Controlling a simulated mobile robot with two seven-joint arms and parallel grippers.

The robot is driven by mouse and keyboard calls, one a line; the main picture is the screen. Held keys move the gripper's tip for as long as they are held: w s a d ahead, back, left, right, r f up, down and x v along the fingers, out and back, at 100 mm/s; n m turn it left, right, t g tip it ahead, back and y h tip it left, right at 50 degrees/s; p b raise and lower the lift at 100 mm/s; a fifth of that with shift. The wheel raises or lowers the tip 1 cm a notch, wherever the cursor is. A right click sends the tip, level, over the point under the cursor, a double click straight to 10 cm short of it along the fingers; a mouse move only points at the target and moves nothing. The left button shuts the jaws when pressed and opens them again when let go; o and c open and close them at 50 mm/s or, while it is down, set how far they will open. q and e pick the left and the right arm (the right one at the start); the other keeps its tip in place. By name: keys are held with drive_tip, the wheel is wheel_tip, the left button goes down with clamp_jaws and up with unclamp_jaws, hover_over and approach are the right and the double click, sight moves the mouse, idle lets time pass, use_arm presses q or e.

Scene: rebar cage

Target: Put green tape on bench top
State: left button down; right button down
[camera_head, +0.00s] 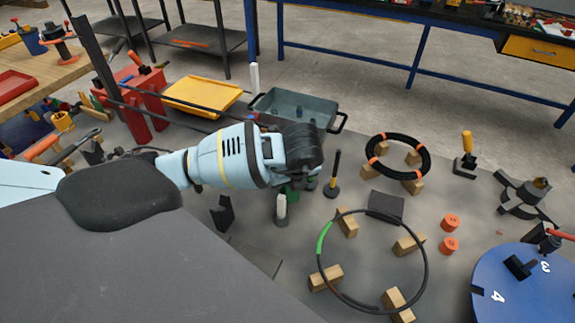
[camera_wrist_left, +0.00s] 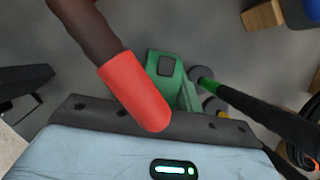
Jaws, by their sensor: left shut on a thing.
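My left gripper (camera_head: 290,183) points down over the grey floor area near the middle of the head view, and its dark wrist hides most of its fingers. A green piece shows right at its tip, and in the left wrist view this green thing (camera_wrist_left: 165,68) with a squarish opening sits just beyond the gripper's dark edge. I take it for the green tape, held in the shut gripper, but its shape is partly hidden. The dark bench top (camera_head: 385,20) is at the back right. A wooden bench top (camera_head: 62,73) is at the far left. My right gripper is out of view.
A white-topped bottle (camera_head: 281,208) and a black upright stick (camera_head: 334,172) stand close to the gripper. A grey bin (camera_head: 293,107) and yellow tray (camera_head: 203,96) lie behind. A rebar ring (camera_head: 427,262) rests on wooden blocks. A blue disc (camera_head: 530,290) is at lower right.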

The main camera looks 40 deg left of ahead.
use_arm(q)
drive_tip(key=c, duration=1.1)
unclamp_jaws()
drive_tip(key=shift+f, duration=0.1)
drive_tip(key=shift+o, duration=0.7)
use_arm(e)
drive_tip(key=shift+w, duration=0.2)
drive_tip(key=shift+w, duration=0.1)
drive_tip(key=shift+w, duration=0.1)
